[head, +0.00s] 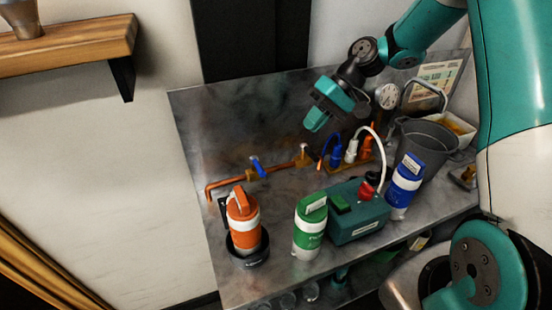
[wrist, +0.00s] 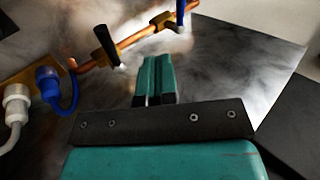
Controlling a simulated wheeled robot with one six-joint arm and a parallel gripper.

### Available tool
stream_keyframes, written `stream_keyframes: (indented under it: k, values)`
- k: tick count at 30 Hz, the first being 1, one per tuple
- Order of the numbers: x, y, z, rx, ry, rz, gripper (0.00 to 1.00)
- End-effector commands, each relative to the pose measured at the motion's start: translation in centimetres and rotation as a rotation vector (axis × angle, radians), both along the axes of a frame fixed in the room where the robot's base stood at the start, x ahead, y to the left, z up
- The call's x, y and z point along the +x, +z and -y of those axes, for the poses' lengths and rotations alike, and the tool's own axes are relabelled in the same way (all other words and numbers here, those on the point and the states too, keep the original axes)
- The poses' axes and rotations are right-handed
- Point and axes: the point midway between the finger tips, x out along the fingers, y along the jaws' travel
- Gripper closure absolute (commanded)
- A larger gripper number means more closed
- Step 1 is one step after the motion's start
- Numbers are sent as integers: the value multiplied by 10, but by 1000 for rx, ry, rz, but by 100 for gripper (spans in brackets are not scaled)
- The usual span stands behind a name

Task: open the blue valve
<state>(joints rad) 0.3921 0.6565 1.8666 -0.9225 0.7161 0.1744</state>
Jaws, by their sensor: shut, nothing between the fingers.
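The blue valve (head: 259,168) sits on a copper pipe (head: 228,182) along the back of the metal counter. Its blue lever stands across the pipe. In the wrist view the blue lever (wrist: 181,13) shows at the top edge, partly cut off. My gripper (head: 315,122) is shut and empty, above the counter, up and to the right of the valve. In the wrist view its fingertips (wrist: 155,62) are together, below the pipe in the picture and apart from the valve.
Blue (head: 336,156) and white (head: 351,150) plugs with cords stand right of the pipe. Orange (head: 243,222), green (head: 309,228) and blue-white (head: 403,187) bottles and a teal box (head: 357,222) occupy the front. A grey bucket (head: 428,145) stands right. The wall behind the pipe is bare.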

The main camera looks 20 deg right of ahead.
Motion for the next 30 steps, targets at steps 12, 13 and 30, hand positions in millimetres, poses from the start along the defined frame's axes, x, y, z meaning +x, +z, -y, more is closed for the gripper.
stream_keyframes:
  k: [12, 13, 30]
  values:
    - [-2, -32, -30, 2, 3, -5, 100]
    - [-2, -37, -34, 1, 3, -5, 100]
    - [-4, -82, -102, -1, -1, -1, 100]
